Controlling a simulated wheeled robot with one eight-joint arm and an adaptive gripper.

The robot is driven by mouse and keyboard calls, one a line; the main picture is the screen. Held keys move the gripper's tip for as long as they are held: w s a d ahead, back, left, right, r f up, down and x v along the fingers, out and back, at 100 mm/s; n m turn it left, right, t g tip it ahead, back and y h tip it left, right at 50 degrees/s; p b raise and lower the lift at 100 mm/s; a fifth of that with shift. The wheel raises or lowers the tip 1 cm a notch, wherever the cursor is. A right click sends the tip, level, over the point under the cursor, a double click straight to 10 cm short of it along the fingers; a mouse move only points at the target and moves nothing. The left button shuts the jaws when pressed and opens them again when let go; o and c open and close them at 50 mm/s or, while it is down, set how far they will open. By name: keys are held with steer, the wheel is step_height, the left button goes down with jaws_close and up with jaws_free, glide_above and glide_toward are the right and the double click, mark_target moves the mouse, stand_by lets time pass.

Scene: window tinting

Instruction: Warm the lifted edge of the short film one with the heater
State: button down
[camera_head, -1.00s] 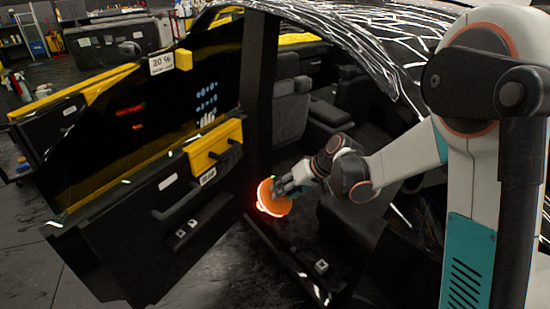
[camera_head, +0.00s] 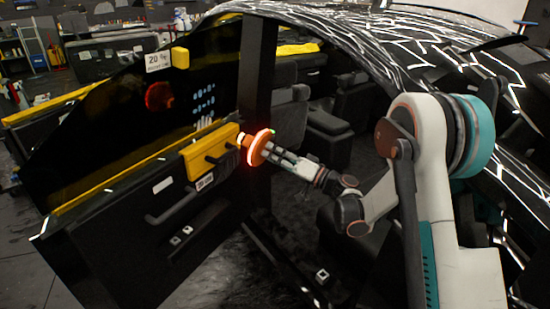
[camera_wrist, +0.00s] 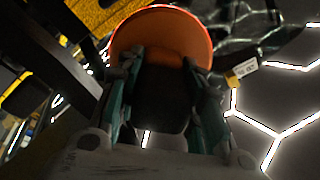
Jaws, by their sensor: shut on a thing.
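The heater (camera_head: 258,149) is an orange disc with a glowing rim, held in front of the open car door by the door's inner edge. My gripper (camera_head: 277,156) is shut on it, behind the disc. In the wrist view, the orange heater (camera_wrist: 165,35) fills the space beyond my gripper's fingers (camera_wrist: 160,75). The dark window glass (camera_head: 110,140) of the door stands to the left of the heater, with a red glow on it. I cannot make out the short film or its lifted edge against the dark glass.
A yellow holder (camera_head: 212,150) sits on the door top, close left of the heater. A "20 %" tag (camera_head: 158,62) and a yellow block (camera_head: 180,58) are at the glass's upper edge. A dark pillar (camera_head: 258,75) rises behind the heater; seats lie beyond.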

mark_target(256, 145)
steer(key=shift+p+x, duration=1.05)
steer(key=shift+x, duration=2.6)
steer(key=shift+b+v, duration=1.25)
steer(key=shift+v, duration=3.25)
